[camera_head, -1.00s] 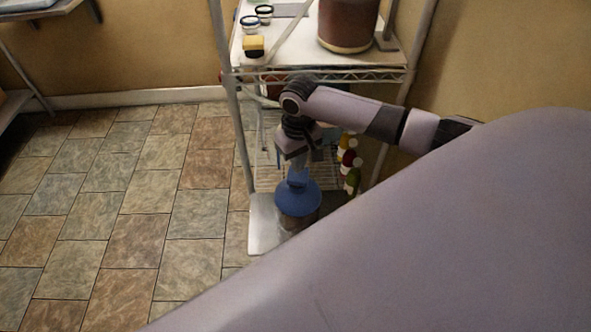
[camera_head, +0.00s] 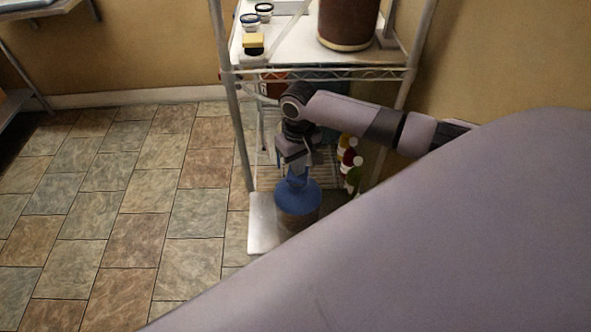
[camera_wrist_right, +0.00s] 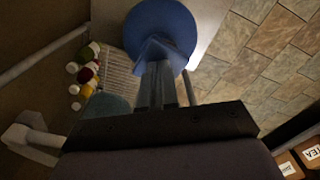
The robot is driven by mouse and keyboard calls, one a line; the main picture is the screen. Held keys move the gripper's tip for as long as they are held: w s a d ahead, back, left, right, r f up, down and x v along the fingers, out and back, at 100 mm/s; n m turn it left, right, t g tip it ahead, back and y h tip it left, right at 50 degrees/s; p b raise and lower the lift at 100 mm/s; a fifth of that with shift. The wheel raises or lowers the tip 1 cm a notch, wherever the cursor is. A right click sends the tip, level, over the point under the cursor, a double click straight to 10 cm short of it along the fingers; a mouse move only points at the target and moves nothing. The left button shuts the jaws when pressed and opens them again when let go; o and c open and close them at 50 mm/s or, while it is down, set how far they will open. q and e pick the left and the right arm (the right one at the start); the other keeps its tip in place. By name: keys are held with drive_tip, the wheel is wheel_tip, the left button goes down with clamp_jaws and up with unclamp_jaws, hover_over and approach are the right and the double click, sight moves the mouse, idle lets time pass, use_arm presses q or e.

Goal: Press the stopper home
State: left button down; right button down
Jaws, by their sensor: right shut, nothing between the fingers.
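A bucket with a round blue lid (camera_head: 298,200) stands on the low metal shelf of the rack; the lid fills the top of the right wrist view (camera_wrist_right: 160,22). A blue stopper-like piece (camera_head: 297,178) rises from the lid's middle, and it also shows at the fingertips in the right wrist view (camera_wrist_right: 160,50). My right gripper (camera_head: 297,169) points down over it, its fingers (camera_wrist_right: 157,72) shut with nothing between them. The tips appear to touch the piece or sit just above it; I cannot tell which. How deep the piece sits is hidden. My left gripper is not in view.
Several bottles (camera_head: 350,160) stand right of the bucket. Rack posts (camera_head: 243,140) flank the arm, and an upper shelf (camera_head: 290,52) holds jars, a sponge and a brown vessel (camera_head: 346,25). Bare shelf metal (camera_head: 263,222) shows left of the bucket. The tiled floor is clear.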

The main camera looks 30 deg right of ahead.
drive_tip(key=shift+p, duration=0.5)
idle(0.8)
drive_tip(key=shift+s+a+f+p, duration=0.15)
drive_tip(key=shift+f+p, duration=0.1)
drive_tip(key=shift+p, duration=0.15)
idle(1.6)
drive_tip(key=shift+r+p, duration=0.1)
drive_tip(key=shift+p, duration=0.3)
drive_tip(key=shift+r+p, duration=0.3)
drive_tip(key=shift+p, duration=0.05)
wheel_tip(320, 180, up, 3)
drive_tip(key=p, duration=0.3)
drive_tip(key=shift+f, duration=0.2)
drive_tip(key=shift+w+r, duration=0.2)
drive_tip(key=shift+r, duration=3.25)
